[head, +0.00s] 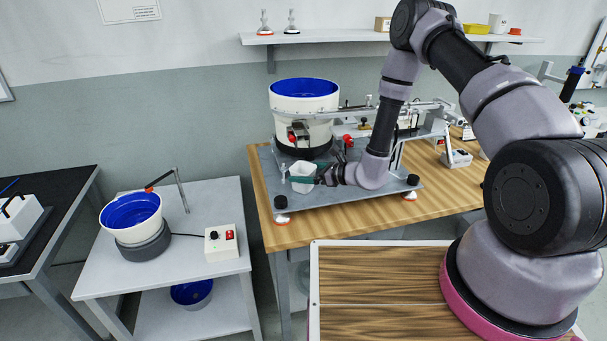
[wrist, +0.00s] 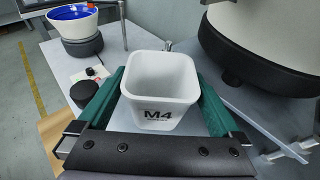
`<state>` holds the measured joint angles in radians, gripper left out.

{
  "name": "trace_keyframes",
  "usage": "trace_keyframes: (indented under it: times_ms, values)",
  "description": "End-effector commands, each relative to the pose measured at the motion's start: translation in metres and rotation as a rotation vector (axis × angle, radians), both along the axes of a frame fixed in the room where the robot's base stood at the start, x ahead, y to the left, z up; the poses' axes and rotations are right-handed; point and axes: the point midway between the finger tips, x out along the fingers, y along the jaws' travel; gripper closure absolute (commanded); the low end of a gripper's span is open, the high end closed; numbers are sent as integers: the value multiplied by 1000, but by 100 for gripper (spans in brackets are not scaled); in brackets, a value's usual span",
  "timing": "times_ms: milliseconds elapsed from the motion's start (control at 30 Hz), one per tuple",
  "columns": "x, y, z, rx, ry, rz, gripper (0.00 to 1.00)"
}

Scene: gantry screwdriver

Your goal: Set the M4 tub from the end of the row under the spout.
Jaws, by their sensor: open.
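The M4 tub (wrist: 160,95) is a white, square, open-topped cup with "M4" on its near face. It looks empty and upright in the wrist view. In the head view the tub (head: 302,176) is at the front left of the grey plate, below the big feeder bowl. My gripper (wrist: 161,84) is open, with one green finger on each side of the tub. My gripper also shows at the tub in the head view (head: 304,173). I cannot tell if the fingers touch it. A metal chute (head: 299,131) is on the bowl's front; I cannot tell whether it is the spout.
The white feeder bowl (head: 304,97) with blue inside stands behind the tub. A black knob (head: 281,202) is at the plate's front left corner. A second feeder (head: 131,214) and a switch box (head: 221,242) stand on the left table. No row of tubs is clearly visible.

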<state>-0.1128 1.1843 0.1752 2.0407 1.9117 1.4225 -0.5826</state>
Motion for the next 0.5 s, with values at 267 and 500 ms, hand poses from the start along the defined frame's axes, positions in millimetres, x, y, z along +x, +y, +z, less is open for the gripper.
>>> trace_keyframes:
  times_ms: [267,500]
  values:
    - [-24,-47,16,-1,2,-6,0]
    - [-45,-84,29,-1,2,-3,0]
